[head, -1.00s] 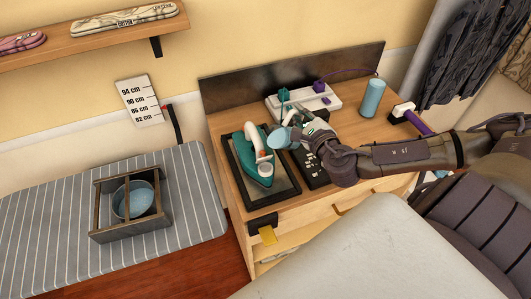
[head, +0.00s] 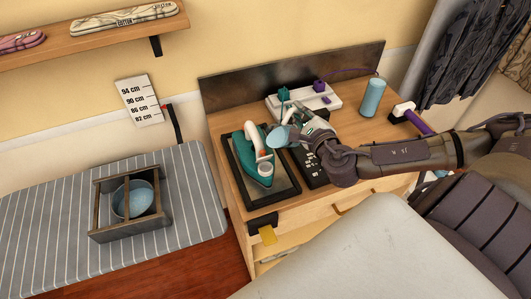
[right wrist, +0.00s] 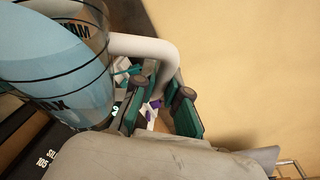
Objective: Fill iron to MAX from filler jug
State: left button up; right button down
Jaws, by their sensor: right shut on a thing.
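The teal and white iron (head: 257,160) lies on a dark-framed tray (head: 262,201) at the left of the wooden dresser top. The filler jug (head: 282,137) is pale blue and is held tilted just above and right of the iron. In the right wrist view, the jug (right wrist: 45,55) has dark level lines, partly cut-off lettering and a white handle (right wrist: 140,46). My right gripper (head: 304,134) is shut on this handle, which passes between its teal fingers (right wrist: 160,108). The iron's fill opening and MAX mark cannot be made out. My left gripper is out of view.
A dark panel (head: 311,173) with small light marks lies under the right gripper. Behind stands a white power strip (head: 335,103) with teal and purple plugs. A blue cylinder (head: 374,97) stands right of it. A striped ironing board (head: 55,205) carries a wooden caddy (head: 128,235) with a blue bowl.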

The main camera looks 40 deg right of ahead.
aim_at(302, 117)
jog(key=shift+a+r, duration=0.15)
jog(key=shift+r, duration=0.2)
dwell(0.3)
jog(key=shift+f, duration=0.15)
jog(key=f, duration=0.1)
jog(key=d+f+m, duration=0.1)
jog(key=d+f+m+g, duration=0.1)
jog(key=shift+w+f+y, duration=0.15)
jog(key=shift+f+y, duration=0.2)
jog(key=shift+y, duration=0.05)
jog(key=d+f+m, duration=0.1)
jog(key=f, duration=0.1)
jog(key=d+f+m+g+y+b, duration=0.1)
jog(key=d, duration=0.1)
jog(key=w+d+f+m+y, duration=0.1)
jog(key=f, duration=0.1)
jog(key=shift+d+f+m+b, duration=0.25)
jog(key=shift+f+m+b, duration=0.05)
jog(key=shift+b, duration=0.1)
jog(key=shift+w+d+f+m+g+y+b, duration=0.1)
jog(key=shift+d+f+m+g+y+b, duration=0.15)
jog(key=shift+f+m+b, duration=0.25)
jog(key=shift+d+f+m+g+y+b, duration=0.2)
jog(key=shift+f+m+y+b, duration=0.15)
jog(key=shift+f, duration=0.25)
